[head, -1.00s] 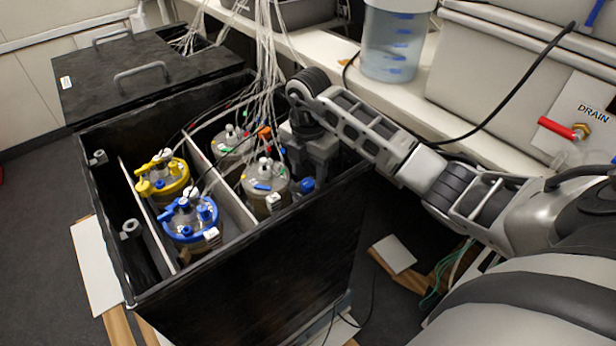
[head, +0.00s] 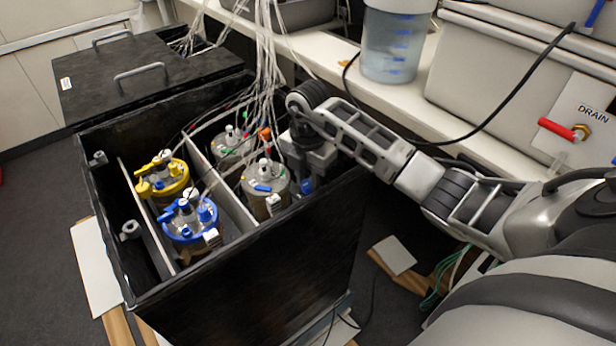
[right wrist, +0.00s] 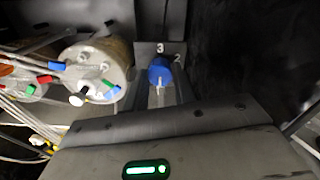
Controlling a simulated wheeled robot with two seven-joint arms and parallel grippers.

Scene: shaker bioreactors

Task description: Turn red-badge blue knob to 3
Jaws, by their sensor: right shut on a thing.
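The blue knob (right wrist: 159,70) sits on a grey plate (right wrist: 146,50) marked 3 and 2 in the right wrist view. A white pointer shows at its lower side, and the 3 is above it. The knob also shows in the head view (head: 306,186), low inside the black box by the right wall. My right gripper (right wrist: 160,88) reaches down into the box and is shut on the knob, a finger on each side. No red badge can be made out. My left gripper is not in view.
The black box (head: 270,285) holds several lidded vessels, including a yellow-ringed one (head: 163,180) and a blue-ringed one (head: 190,220). A clear-topped vessel (head: 265,185) stands close left of my gripper. White tubes (head: 268,70) hang into the box. A translucent bucket (head: 393,45) stands behind.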

